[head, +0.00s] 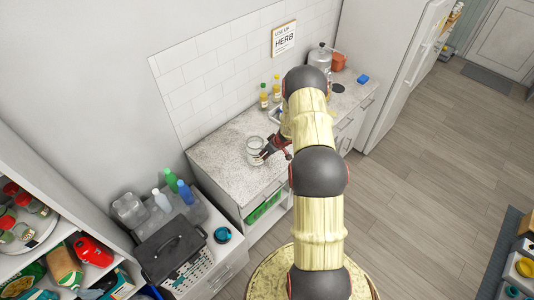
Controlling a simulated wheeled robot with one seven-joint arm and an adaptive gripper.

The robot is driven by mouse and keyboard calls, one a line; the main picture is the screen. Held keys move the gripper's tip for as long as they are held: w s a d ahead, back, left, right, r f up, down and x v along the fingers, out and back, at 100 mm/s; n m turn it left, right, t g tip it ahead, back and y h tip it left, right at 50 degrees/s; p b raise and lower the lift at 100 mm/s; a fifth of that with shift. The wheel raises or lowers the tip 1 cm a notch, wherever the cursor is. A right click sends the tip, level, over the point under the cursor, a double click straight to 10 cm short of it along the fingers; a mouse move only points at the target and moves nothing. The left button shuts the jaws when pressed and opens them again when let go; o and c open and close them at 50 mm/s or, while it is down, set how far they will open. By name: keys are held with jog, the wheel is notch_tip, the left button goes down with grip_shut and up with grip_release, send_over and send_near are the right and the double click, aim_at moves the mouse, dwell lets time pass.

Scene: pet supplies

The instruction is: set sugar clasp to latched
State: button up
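A clear glass jar with a pale inside (254,155) stands upright on the speckled countertop (222,163), left of my arm; it appears to be the sugar jar. Its clasp is too small to make out, so I cannot tell whether it is latched. My gripper (267,153), dark with red parts, is at the jar's right side. I cannot tell whether it touches the jar, or whether its fingers are open or shut. My arm hides part of the counter behind the gripper.
Two yellow bottles (264,97) stand by the tiled wall. A blue block (362,79) lies at the counter's far end. The counter left of the jar is bare.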

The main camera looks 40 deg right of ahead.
jog(key=o, duration=0.4)
jog(key=v, duration=1.2)
jog(key=shift+f, duration=0.1)
